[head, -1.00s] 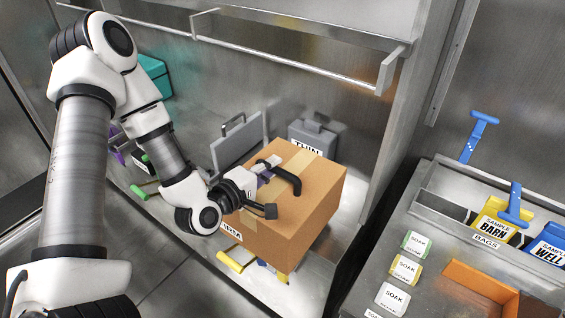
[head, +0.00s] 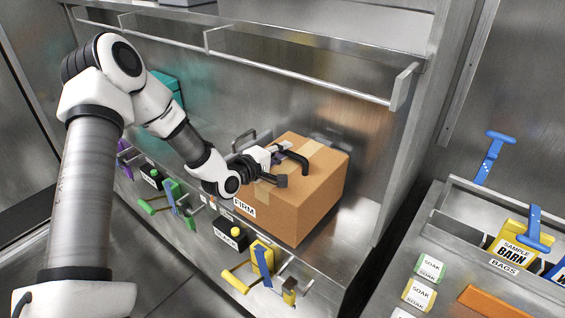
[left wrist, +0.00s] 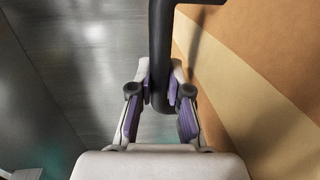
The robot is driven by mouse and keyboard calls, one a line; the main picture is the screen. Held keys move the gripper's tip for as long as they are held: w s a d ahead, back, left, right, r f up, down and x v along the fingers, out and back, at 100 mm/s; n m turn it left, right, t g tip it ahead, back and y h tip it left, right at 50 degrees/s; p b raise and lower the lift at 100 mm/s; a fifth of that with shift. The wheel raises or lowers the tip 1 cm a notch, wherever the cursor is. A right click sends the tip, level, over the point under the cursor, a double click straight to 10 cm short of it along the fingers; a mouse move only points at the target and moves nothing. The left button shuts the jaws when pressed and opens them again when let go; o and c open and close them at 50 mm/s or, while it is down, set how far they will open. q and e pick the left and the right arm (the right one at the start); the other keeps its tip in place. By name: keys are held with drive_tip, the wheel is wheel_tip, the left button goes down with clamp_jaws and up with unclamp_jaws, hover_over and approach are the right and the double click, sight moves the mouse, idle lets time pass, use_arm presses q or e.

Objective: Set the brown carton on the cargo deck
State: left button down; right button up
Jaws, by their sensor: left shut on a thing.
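The brown carton (head: 314,205), with a paler tape strip and a black handle on top, is over the metal cargo deck (head: 362,222) in the head view. I cannot tell whether its underside touches the deck. My left gripper (head: 284,166) is shut on the black handle. My right gripper is not in view.
A metal rail (head: 300,72) runs above the deck, and a teal box (head: 166,84) stands behind my arm.

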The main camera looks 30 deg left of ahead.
sight(283, 163)
use_arm(q)
drive_tip(key=shift+w+f+b, duration=0.1)
drive_tip(key=shift+f+b, duration=1)
drive_tip(key=shift+f, duration=0.75)
drive_tip(key=c, duration=1.1)
unclamp_jaws()
